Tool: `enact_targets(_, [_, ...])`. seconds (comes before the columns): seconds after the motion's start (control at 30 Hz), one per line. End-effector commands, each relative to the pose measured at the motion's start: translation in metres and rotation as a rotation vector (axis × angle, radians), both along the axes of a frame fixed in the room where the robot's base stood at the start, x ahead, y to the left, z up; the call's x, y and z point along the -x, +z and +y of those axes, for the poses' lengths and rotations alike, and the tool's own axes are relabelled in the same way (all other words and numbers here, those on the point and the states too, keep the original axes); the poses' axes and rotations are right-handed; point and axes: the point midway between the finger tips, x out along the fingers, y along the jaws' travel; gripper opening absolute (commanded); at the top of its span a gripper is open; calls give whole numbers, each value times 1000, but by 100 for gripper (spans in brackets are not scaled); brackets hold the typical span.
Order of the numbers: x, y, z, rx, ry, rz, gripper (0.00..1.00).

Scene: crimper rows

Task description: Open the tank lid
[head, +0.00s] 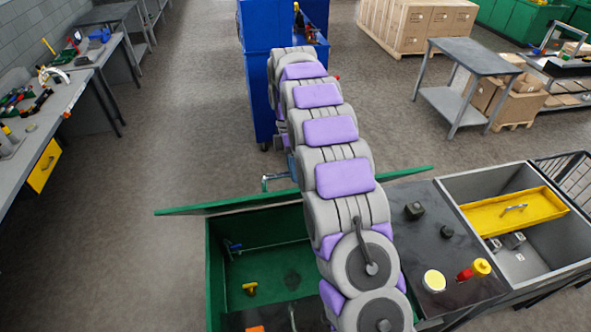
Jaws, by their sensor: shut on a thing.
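The green tank (214,262) stands in the lower middle of the head view, and its inside is open to view. Its green lid (225,204) is raised and shows nearly edge-on along the far side of the tank. A metal handle (267,183) stands out from the lid's far side, just left of my arm. My gripper (291,168) shows only as a small bluish-grey part beside the handle. It is shut on the handle; my grey and purple arm hides the fingers and the right part of the handle.
Inside the tank are a yellow fitting (250,288) and a blue-handled valve (232,246). A dark counter with a sink (480,185) adjoins on the right. A blue cabinet (256,80) stands behind the lid. Workbenches (60,100) line the left; the floor between is clear.

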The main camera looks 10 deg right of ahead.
Motion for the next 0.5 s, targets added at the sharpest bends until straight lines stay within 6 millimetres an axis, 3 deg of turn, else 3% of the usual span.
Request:
enact_targets(0.17, [5, 1, 0, 0, 0, -7, 42])
enact_targets(0.5, [7, 5, 0, 0, 0, -8, 42])
